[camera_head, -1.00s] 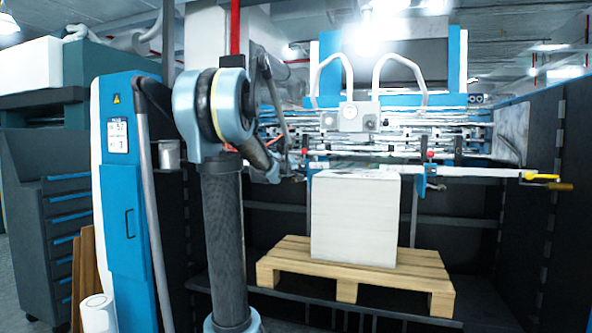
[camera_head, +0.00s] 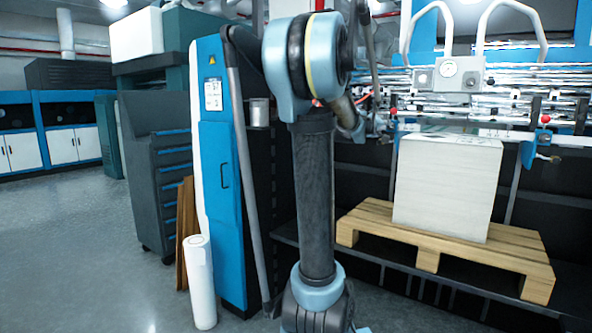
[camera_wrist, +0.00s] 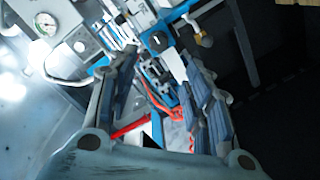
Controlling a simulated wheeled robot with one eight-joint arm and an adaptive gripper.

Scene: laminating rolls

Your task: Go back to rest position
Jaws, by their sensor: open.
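My gripper shows in the wrist view (camera_wrist: 157,85), with its two dark padded fingers spread apart and nothing seen held between them. Beyond the fingers are machine parts, a round gauge (camera_wrist: 46,24) and something red. In the head view my arm stands upright in front of the machine and bends back toward it; the gripper itself is mostly hidden behind the arm. A white roll (camera_head: 200,282) stands upright on the floor at the left, apart from the arm.
A tall stack of white sheets (camera_head: 446,190) sits on a wooden pallet (camera_head: 427,258) in the machine. A blue and white panel (camera_head: 222,170) stands just left of my arm. A dark drawer cabinet (camera_head: 168,185) is further left. The grey floor (camera_head: 80,260) at far left is clear.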

